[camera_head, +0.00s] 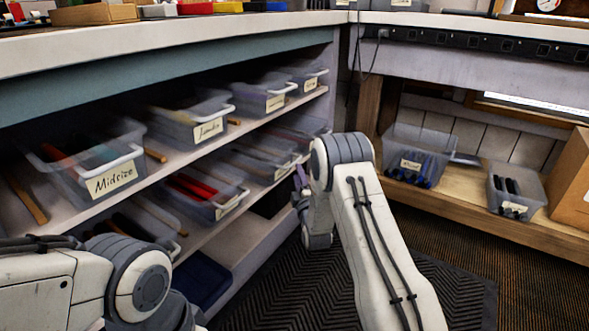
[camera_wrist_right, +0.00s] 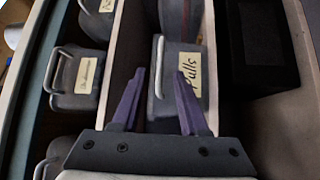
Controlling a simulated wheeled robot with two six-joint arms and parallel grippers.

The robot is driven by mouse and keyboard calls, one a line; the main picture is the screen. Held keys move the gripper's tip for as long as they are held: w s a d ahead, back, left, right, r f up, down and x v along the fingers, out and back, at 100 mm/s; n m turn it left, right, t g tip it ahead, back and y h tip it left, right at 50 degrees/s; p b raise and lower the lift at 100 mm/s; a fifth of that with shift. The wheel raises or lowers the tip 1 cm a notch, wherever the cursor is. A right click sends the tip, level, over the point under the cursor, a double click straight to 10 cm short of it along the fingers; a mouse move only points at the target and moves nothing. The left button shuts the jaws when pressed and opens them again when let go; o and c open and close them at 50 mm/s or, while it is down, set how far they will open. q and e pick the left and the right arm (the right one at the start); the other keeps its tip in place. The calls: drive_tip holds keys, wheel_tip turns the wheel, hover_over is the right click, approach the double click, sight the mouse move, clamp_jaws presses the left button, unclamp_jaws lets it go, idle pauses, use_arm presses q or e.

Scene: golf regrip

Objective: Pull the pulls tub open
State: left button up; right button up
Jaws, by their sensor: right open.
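The pulls tub (camera_wrist_right: 188,108) is a grey translucent tub with a cream label reading "Pulls", seen in the right wrist view. Its pale bar handle (camera_wrist_right: 158,66) stands out from its front and lies between the fingertips of my right gripper (camera_wrist_right: 160,72). The gripper's two purple fingers are apart, and I see no firm hold on the handle. In the head view my right gripper (camera_head: 301,190) is mostly hidden by its own wrist, near the far end of the lower shelf. I cannot single out the pulls tub there. My left arm shows at lower left, its gripper out of frame.
Shelves at left hold several labelled tubs, including "Midsize" (camera_head: 112,178). Beside the pulls tub a dark opening (camera_wrist_right: 258,50) shows. At right, a bench holds a tub of dark grips (camera_head: 411,165), a smaller tub (camera_head: 515,208) and a cardboard box (camera_head: 574,185).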

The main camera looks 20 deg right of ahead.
sight(294, 163)
drive_tip(key=w, duration=0.2)
drive_tip(key=w+b, duration=0.1)
drive_tip(key=w, duration=0.1)
drive_tip(key=w+d+r+b, duration=0.1)
drive_tip(key=w, duration=0.2)
clamp_jaws()
idle(1.3)
